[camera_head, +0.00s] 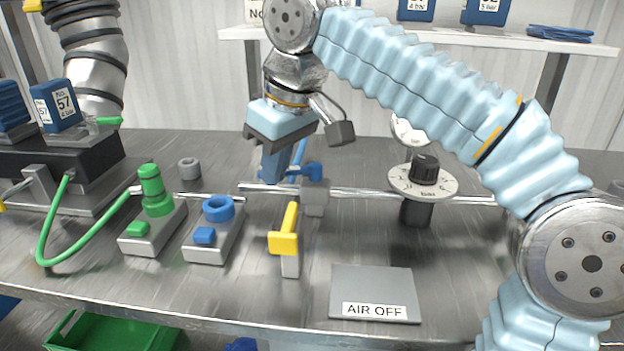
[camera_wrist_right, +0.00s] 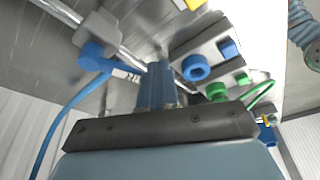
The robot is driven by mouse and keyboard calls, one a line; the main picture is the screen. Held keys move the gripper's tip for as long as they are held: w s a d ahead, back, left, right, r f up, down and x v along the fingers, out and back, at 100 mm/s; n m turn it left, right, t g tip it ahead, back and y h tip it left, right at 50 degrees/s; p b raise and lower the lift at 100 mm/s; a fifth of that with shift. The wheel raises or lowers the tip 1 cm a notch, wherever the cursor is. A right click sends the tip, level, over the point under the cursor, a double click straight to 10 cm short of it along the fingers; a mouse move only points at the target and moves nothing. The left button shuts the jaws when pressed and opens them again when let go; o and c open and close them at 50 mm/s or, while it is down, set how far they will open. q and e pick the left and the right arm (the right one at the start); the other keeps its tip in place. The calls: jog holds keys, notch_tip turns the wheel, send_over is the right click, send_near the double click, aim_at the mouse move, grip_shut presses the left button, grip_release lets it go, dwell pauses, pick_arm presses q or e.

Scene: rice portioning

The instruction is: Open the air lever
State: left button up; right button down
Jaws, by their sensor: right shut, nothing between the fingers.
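A yellow lever (camera_head: 285,234) stands on a grey valve body in front of the metal pipe in the head view; only a yellow edge (camera_wrist_right: 194,4) shows in the right wrist view. A grey plate (camera_head: 372,281) before it carries the label AIR OFF (camera_head: 375,310). My right gripper (camera_head: 272,180) is shut and empty, fingers pointing down by the pipe, behind and left of the yellow lever. Its closed fingers also show in the right wrist view (camera_wrist_right: 157,72). A blue fitting with a hose (camera_wrist_right: 92,58) is beside them. My left gripper is not seen.
A green fitting (camera_head: 152,192) and a blue ring fitting (camera_head: 218,208) sit on grey blocks left of the lever. A dial (camera_head: 423,181) stands right. A grey ribbed arm (camera_head: 92,50) hangs at the upper left. The bench front is largely clear.

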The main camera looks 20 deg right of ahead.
jog(key=shift+w+a, duration=0.1)
jog(key=shift+w, duration=0.4)
jog(key=shift+w, duration=0.15)
jog(key=shift+w, duration=0.6)
jog(key=shift+w+r, duration=0.1)
jog(key=shift+w, duration=0.05)
